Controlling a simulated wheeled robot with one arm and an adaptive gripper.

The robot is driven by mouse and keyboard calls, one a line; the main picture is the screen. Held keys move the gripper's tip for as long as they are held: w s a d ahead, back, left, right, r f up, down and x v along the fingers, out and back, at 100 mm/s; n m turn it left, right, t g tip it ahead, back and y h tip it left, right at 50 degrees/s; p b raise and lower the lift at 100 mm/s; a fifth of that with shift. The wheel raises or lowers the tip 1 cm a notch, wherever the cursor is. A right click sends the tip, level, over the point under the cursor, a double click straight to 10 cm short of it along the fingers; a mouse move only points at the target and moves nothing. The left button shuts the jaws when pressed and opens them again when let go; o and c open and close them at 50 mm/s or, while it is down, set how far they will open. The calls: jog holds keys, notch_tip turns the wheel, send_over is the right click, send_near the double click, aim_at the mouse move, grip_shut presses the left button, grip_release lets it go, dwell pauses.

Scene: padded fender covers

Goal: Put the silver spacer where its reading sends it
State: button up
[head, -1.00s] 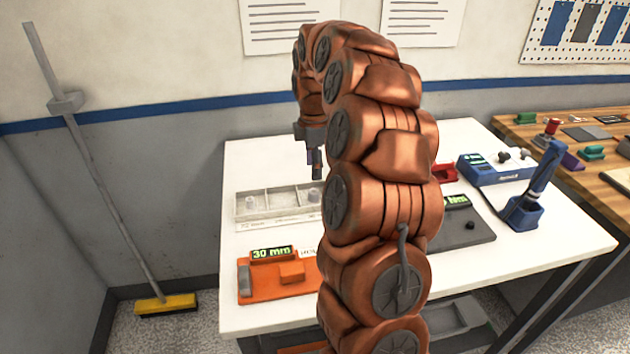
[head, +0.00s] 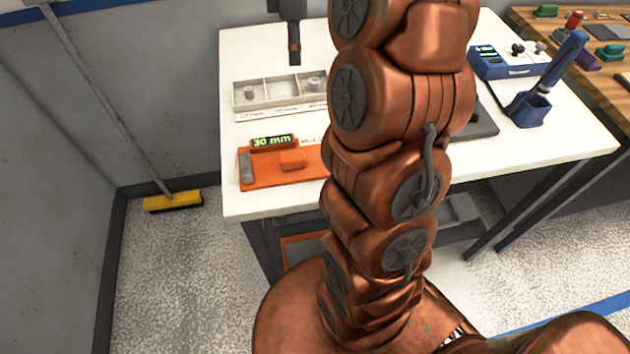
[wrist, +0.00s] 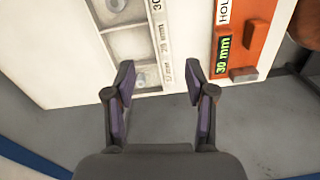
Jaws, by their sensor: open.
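My arm hides the table's middle. A dark grey plate (head: 484,124) shows at right. A blue device (head: 500,62) and a blue holder (head: 527,110) stand farther right. A wooden bench (head: 560,25) adjoins. A yellow broom (head: 173,201) leans at left.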

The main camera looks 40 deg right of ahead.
jog(key=s+a+f+m+g, duration=0.1)
jog(key=s+a+m, duration=0.4)
jog(key=s+a, duration=0.85)
jog(key=s+a+f+m, duration=0.2)
jog(key=s+f+m, duration=0.1)
jog(key=s, duration=0.5)
jog(key=s+a+f+m, duration=0.2)
jog(key=s+f+m, duration=0.1)
jog(key=s, duration=0.5)
jog(key=shift+s+f+g, duration=0.25)
jog(key=shift+s+g, duration=0.1)
jog(key=shift+g, duration=0.05)
